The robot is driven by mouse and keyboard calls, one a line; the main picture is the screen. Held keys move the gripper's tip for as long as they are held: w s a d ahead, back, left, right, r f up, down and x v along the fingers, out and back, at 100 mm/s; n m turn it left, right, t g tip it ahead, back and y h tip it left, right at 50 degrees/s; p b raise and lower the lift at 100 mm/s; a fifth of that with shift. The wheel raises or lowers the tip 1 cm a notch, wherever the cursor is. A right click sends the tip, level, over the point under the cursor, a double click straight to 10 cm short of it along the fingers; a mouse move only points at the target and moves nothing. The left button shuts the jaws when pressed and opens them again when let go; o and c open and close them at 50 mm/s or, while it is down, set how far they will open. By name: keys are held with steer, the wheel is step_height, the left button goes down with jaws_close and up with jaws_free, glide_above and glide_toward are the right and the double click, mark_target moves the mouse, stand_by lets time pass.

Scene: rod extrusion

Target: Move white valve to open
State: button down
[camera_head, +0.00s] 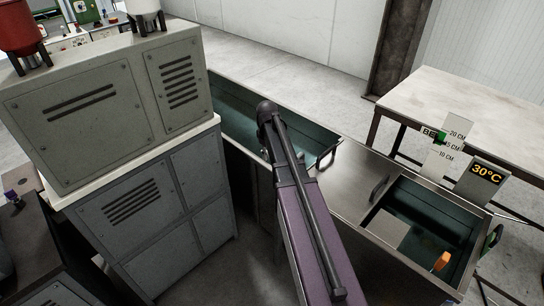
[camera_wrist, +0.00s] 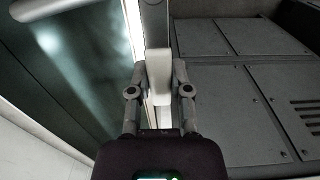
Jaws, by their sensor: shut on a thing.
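In the wrist view, the white valve (camera_wrist: 158,66) shows as a pale, narrow block at the middle, in front of a grey metal post. My gripper (camera_wrist: 159,80) has one finger on each side of it and is shut on it. The lower part of the valve lies between the fingers and is partly hidden by them. In the head view, my arm covers that area, and neither the valve nor the gripper can be made out.
A long metal water trough (camera_head: 330,152) runs behind my arm. Grey cabinets (camera_head: 160,215) stand close on the left. At right are a 30°C display (camera_head: 485,174), a level gauge in cm (camera_head: 447,150), an orange piece (camera_head: 442,261) and a pale table (camera_head: 470,105).

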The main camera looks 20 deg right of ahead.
steer(key=shift+a, duration=0.1)
stand_by(0.4)
steer(key=shift+s+a+n, duration=0.3)
steer(key=shift+a+n, duration=0.15)
steer(key=shift+n, duration=0.65)
steer(key=shift+a, duration=0.1)
steer(key=shift+s+a+n, duration=0.35)
steer(key=shift+n, duration=0.55)
steer(key=shift+s+a+n, duration=0.35)
steer(key=shift+s+n, duration=0.05)
steer(key=shift+n, duration=0.6)
